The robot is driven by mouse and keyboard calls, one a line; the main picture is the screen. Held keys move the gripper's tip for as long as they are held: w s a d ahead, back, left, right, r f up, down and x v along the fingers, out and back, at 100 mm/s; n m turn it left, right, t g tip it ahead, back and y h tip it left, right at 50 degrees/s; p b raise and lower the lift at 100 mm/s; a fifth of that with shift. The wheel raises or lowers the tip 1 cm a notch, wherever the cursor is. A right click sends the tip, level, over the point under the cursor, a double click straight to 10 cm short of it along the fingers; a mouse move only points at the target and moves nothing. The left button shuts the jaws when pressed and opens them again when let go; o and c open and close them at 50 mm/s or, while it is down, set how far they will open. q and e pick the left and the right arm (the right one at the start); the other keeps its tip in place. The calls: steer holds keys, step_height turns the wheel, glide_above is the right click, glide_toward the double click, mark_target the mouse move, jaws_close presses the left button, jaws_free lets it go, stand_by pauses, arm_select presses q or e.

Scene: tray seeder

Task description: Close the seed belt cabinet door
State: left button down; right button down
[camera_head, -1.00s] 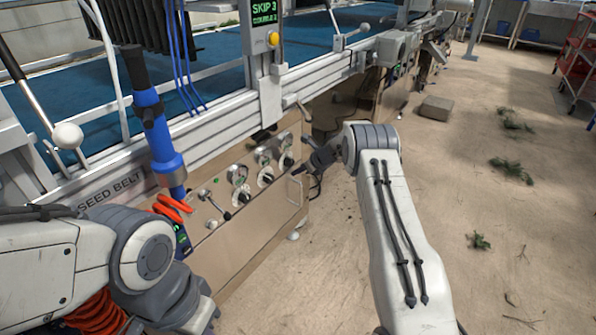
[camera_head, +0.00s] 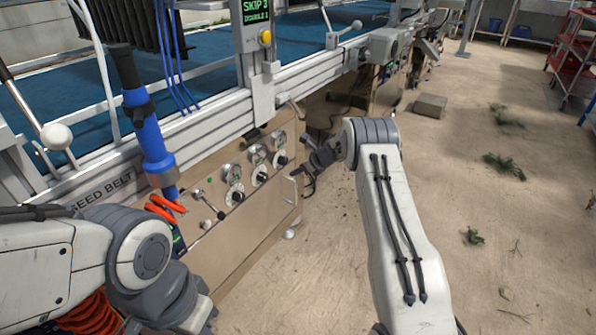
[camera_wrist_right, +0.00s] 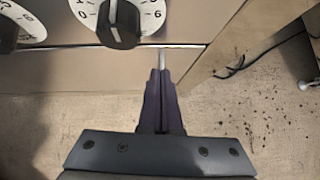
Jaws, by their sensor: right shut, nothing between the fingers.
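The seed belt cabinet door appears to be the tan panel (camera_head: 235,240) with round dials, under the SEED BELT label (camera_head: 103,188). How far it stands open is unclear. My right gripper (camera_head: 300,172) is at the panel's right end, its fingers shut and empty. In the right wrist view the shut fingers (camera_wrist_right: 161,78) point at the panel's edge (camera_wrist_right: 185,46), just below a black dial knob (camera_wrist_right: 119,22). A thin pale rod lies at the fingertips; whether they touch it is unclear.
A blue cylinder (camera_head: 153,145) and orange-handled tool (camera_head: 165,208) are at the panel's left. A lever (camera_head: 207,203) stands out from the panel. A tan block (camera_head: 430,106) lies on the sandy floor. The floor to the right is mostly open, with small weeds.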

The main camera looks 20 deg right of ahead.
steer(key=d+f+p+v, duration=0.1)
steer(key=d+p+v, duration=0.15)
steer(key=v, duration=0.95)
steer(key=w+a+r+m+t+h, duration=0.2)
steer(key=a+r+m, duration=0.7)
steer(key=a+r, duration=0.25)
steer(key=s+a+r+m+h, duration=0.2)
steer(key=s+a+r+m, duration=0.2)
steer(key=s+a+m, duration=0.35)
steer(key=s+a+f+m+g, duration=0.1)
steer(key=s+a+m+g, duration=0.35)
steer(key=s, duration=0.85)
steer(key=s+a+f+m+g, duration=0.1)
steer(key=s+a+m+g, duration=0.1)
steer(key=s+m, duration=0.8)
steer(key=s+a+f+m+g, duration=0.1)
steer(key=s+a+m+g, duration=0.2)
steer(key=s, duration=1.3)
step_height(320, 180, up, 37)
steer(key=s+m+p, duration=0.1)
steer(key=p, duration=3.7)
steer(key=shift+r, duration=0.25)
steer(key=shift+s, duration=0.1)
